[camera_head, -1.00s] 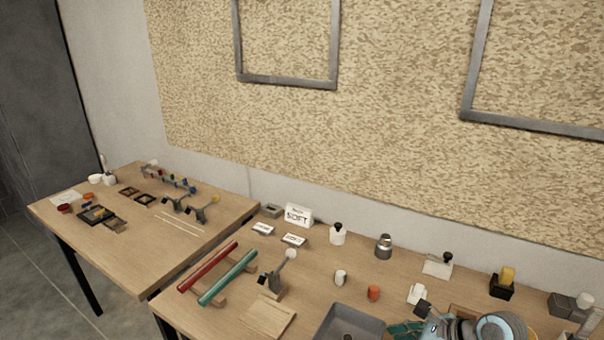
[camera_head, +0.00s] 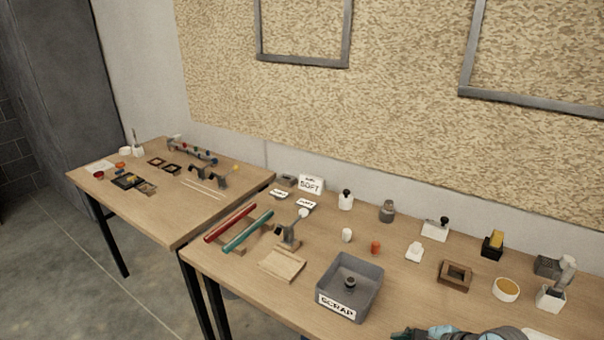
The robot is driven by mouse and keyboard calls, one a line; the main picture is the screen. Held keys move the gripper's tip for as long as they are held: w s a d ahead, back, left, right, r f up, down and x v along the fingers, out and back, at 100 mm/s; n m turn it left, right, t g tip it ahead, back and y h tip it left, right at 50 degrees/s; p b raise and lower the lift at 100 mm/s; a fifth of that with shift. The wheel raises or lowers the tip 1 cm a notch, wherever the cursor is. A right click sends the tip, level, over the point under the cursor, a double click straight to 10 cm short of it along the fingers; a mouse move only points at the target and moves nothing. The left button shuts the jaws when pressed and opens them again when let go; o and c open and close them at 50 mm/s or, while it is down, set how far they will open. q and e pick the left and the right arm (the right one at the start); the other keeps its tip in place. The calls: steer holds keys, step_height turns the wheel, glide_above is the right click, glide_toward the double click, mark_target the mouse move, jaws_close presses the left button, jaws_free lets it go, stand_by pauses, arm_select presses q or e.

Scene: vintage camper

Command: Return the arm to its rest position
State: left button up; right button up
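Part of my arm, grey with light blue bands, shows at the bottom edge of the head view, right of centre. The dark and teal tip of what looks like my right gripper (camera_head: 405,334) points left there, cut off by the frame edge. It is over the near edge of the right-hand table (camera_head: 225,277), in front of the scrap bin and apart from it. Whether its fingers are open or shut does not show, and I see nothing held in it. My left gripper is not in view.
A grey scrap bin (camera_head: 340,308) stands near the table's front edge. A second table (camera_head: 150,212) stands at left.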

steer(key=s+d+f+n+g+h, duration=0.1)
steer(key=s+d+f+n+h, duration=0.15)
steer(key=s+n, duration=0.8)
steer(key=s+d+f+n+h, duration=0.1)
steer(key=s+f+n+h, duration=0.2)
steer(key=s+n, duration=0.75)
step_height(320, 180, down, 24)
steer(key=s+d+r+g+b, duration=0.1)
steer(key=s+d+g+b, duration=0.1)
steer(key=s, duration=0.1)
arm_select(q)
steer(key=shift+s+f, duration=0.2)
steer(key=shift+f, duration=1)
arm_select(e)
steer(key=s+f, duration=1.1)
steer(key=s, duration=0.1)
steer(key=shift+s+f+g, duration=0.4)
